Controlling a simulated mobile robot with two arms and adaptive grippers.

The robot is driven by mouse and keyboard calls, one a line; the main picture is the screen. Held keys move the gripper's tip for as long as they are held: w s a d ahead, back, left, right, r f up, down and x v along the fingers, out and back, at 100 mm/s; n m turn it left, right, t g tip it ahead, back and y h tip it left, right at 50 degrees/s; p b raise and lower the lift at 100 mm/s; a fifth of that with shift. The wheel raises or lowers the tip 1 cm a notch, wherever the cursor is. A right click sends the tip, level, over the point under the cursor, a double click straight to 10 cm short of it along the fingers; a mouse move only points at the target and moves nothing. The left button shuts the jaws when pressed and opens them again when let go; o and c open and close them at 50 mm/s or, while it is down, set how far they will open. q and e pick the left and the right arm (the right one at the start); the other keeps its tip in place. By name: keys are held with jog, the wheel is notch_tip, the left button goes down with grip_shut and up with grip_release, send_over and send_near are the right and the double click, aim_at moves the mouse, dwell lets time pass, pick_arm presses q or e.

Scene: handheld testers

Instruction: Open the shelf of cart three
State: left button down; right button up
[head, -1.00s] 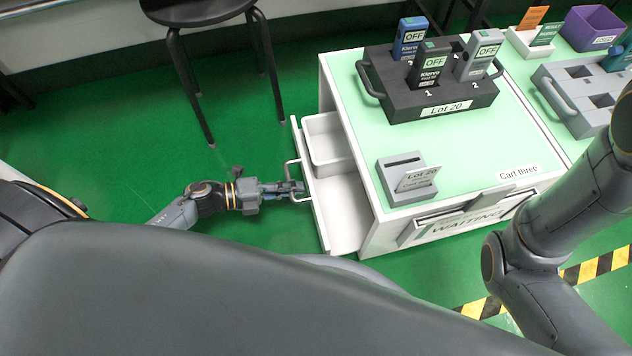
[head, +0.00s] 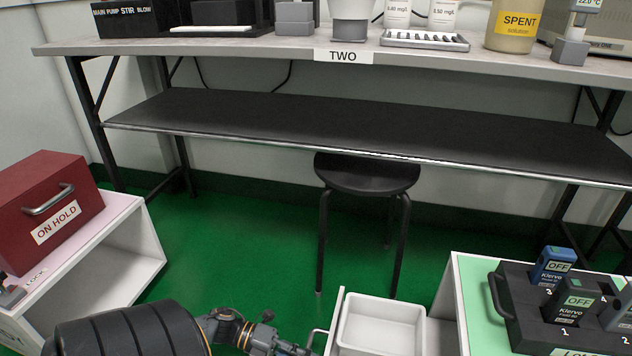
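Cart three (head: 470,310) is at the lower right, with a pale green top and white sides; its name label is out of view now. Its shelf (head: 337,312) stands pulled out on the cart's left side, with a white bin (head: 381,326) in it. The shelf's metal handle (head: 316,336) shows at the bottom edge. My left gripper (head: 296,349) is at the handle, partly cut off by the frame's edge, so its grip is unclear. My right gripper is out of view.
Several OFF-marked handheld testers (head: 568,300) stand in a black holder (head: 523,325) on the cart. A black stool (head: 367,174) stands behind the shelf. A long bench (head: 200,46) spans the back. A red ON HOLD box (head: 50,190) sits on another cart (head: 100,232) at left.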

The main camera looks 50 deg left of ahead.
pick_arm(q)
jog(key=shift+r, duration=0.1)
jog(key=c, duration=1.4)
grip_release()
jog(key=v, duration=1.2)
